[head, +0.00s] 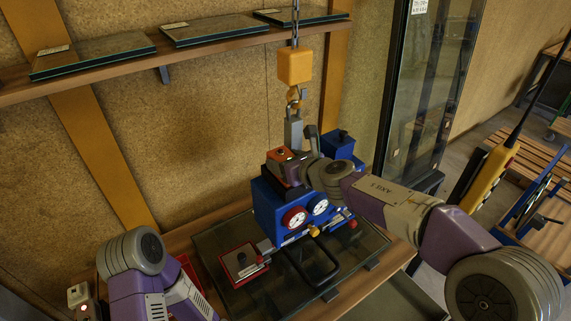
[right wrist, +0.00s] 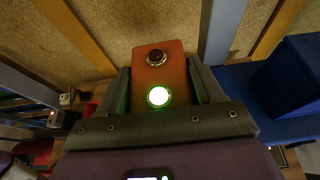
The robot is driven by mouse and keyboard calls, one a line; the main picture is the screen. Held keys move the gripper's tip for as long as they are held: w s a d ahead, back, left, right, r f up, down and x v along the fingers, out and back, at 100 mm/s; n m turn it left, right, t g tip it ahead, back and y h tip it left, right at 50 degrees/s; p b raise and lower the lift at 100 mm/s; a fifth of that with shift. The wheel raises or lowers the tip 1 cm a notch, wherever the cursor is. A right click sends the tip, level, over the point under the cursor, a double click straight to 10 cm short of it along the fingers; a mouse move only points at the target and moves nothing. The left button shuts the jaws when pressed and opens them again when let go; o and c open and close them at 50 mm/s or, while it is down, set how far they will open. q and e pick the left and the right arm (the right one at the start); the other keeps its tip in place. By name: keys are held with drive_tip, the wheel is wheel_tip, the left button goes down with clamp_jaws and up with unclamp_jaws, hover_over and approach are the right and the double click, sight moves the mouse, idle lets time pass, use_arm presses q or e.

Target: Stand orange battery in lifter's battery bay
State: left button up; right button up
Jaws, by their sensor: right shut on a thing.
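The blue lifter (head: 275,213) with two round gauges stands over a glass pane and hangs by a grey shackle from an orange hoist block (head: 294,66). The orange battery (head: 280,154) is at the top of the lifter's left part. In the right wrist view the battery (right wrist: 157,72) has a dark red button and a green-lit button. My right gripper (head: 284,165) is shut on it, with a finger on either side (right wrist: 158,95). The battery's lower end and the bay are hidden, so I cannot tell how far in it sits. My left gripper is out of view; only its arm shows.
A glass pane (head: 215,247) lies under the lifter, with a red-edged suction pad (head: 243,263) on it. A shelf (head: 110,79) with framed panes runs along the wall. A glass cabinet (head: 425,90) stands right, and a yellow pendant control (head: 492,175) hangs beyond my right arm.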

drive_tip(key=shift+r, duration=0.1)
drive_tip(key=o, duration=1.6)
drive_tip(key=shift+c, duration=0.2)
drive_tip(key=shift+s+d, duration=0.1)
drive_tip(key=p+v, duration=0.2)
drive_tip(key=v, duration=0.9)
drive_tip(key=shift+s+d, duration=0.2)
drive_tip(key=shift+s, duration=0.1)
drive_tip(key=shift+r, duration=0.1)
